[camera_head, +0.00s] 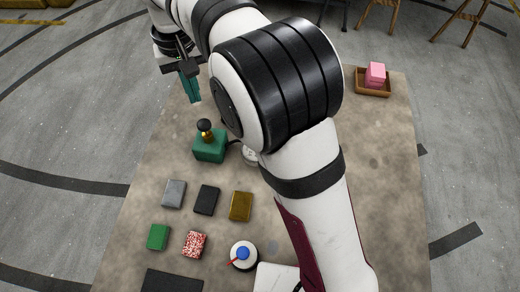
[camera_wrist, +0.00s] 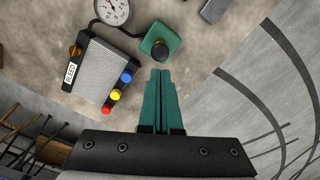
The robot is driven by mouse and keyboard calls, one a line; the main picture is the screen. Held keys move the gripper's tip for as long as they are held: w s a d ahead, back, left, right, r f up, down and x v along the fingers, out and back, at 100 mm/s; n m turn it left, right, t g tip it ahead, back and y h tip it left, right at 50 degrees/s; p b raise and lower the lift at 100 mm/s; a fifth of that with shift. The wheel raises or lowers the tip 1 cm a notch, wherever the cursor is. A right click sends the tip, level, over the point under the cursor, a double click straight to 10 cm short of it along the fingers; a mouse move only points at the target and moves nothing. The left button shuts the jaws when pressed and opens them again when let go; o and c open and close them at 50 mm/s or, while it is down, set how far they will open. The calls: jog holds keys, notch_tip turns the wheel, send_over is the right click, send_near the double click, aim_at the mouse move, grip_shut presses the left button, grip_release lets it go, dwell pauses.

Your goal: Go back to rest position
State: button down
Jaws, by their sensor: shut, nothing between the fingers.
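My gripper (camera_head: 190,90) is at the upper left in the head view, above the far left edge of the table. Its two teal fingers point down, shut with nothing between them. In the wrist view the fingers (camera_wrist: 161,75) lie side by side, pointing at a green box with a dark and brass knob (camera_wrist: 160,45). The gripper is apart from this box, which also stands on the table in the head view (camera_head: 209,147). My arm crosses the middle of the head view and hides part of the table.
Grey, black, gold, green and red-speckled blocks (camera_head: 207,200) lie front left. A white round item with a blue top (camera_head: 243,256) stands nearby. A wooden tray (camera_head: 373,93) holds pink blocks at back right. The wrist view shows a BLEED box (camera_wrist: 100,72) and gauge (camera_wrist: 112,11).

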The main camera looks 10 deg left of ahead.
jog(key=s+d+r+m+y, duration=0.15)
jog(key=s+d+m, duration=0.3)
jog(key=d, duration=0.65)
jog(key=s+d+r+m, duration=0.25)
jog(key=s+d, duration=0.35)
jog(key=d, duration=0.5)
jog(key=s+d+f+m, duration=0.2)
jog(key=s, duration=0.3)
jog(key=s+d+f+m, duration=0.2)
jog(key=s+d, duration=0.1)
jog(key=s, duration=0.3)
jog(key=shift+f+m, duration=0.3)
